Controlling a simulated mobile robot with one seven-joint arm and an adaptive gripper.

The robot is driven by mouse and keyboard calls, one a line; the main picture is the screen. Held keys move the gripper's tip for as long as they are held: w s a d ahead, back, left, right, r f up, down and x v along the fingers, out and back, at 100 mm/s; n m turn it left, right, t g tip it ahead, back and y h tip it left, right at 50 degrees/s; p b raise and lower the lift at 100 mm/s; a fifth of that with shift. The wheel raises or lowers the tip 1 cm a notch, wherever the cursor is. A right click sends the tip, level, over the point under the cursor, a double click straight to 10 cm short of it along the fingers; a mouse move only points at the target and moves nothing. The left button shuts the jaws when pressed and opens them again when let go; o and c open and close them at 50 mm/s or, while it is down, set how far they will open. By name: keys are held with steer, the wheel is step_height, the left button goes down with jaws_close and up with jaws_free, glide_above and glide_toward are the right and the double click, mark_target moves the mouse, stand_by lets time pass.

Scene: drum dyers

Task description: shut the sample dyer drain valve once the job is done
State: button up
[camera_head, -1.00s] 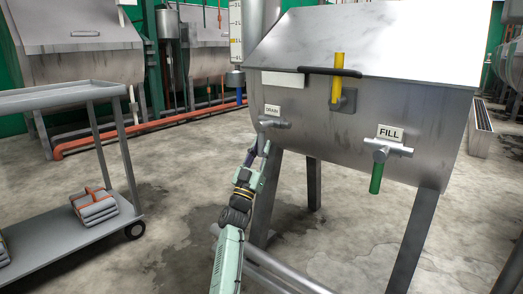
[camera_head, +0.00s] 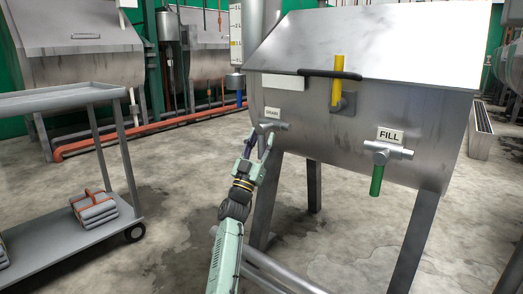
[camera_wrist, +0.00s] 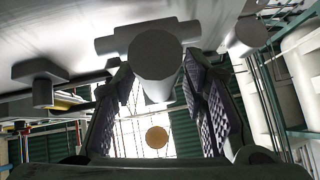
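The sample dyer (camera_head: 350,110) is a grey steel drum on legs. Its drain valve (camera_head: 270,126) is a grey fitting under a small DRAIN label (camera_head: 272,112) on the drum's left front. My gripper (camera_head: 260,140) is raised to this valve from below, its fingers apart. In the wrist view, the valve's round grey body (camera_wrist: 156,55) is close ahead, and my gripper (camera_wrist: 158,88) has one dark-padded finger on each side below it. I see nothing clasped between the fingers, and cannot tell whether they touch the valve. A coloured drain handle cannot be made out.
The fill valve (camera_head: 380,152) has a green handle (camera_head: 376,180) hanging down under a FILL label (camera_head: 390,135). A yellow lever (camera_head: 337,80) stands upright between the valves. A grey cart (camera_head: 70,235) with folded cloths stands left.

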mark_target(259, 125)
step_height(259, 125, up, 6)
steer(key=shift+r, duration=0.25)
